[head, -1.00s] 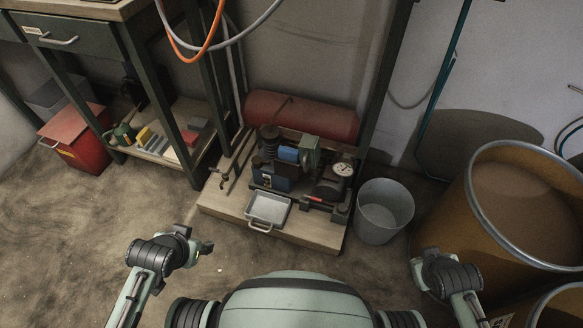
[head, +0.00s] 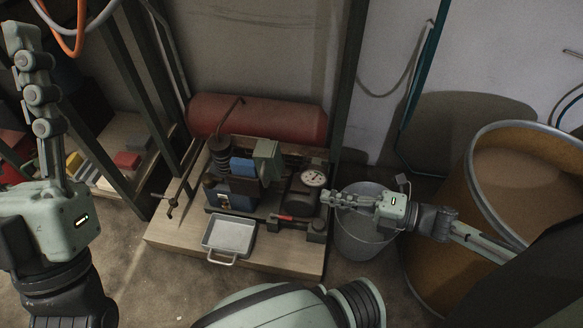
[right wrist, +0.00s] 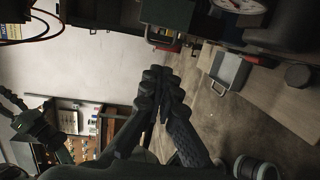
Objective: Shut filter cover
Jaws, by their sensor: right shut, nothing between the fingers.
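The small machine stands on a low wooden base (head: 180,240). It has a blue block (head: 243,168), a dark box with a label below it (head: 232,192), and a raised grey-green plate (head: 267,160) that looks like the filter cover, standing up. I cannot be sure which part is the filter cover. My right gripper (head: 334,198) is shut and empty, right of the machine beside the gauge and over the bucket. Its closed fingers also show in the right wrist view (right wrist: 160,88). My left gripper (head: 22,40) points up at the far left, away from the machine; its finger opening is unclear.
A round gauge (head: 314,178) is on the machine's right. A metal tray (head: 229,236) sits at the base's front. A grey bucket (head: 358,240) and a large brown drum (head: 480,220) stand right. A red tank (head: 290,118) lies behind. A shelf (head: 110,170) is left.

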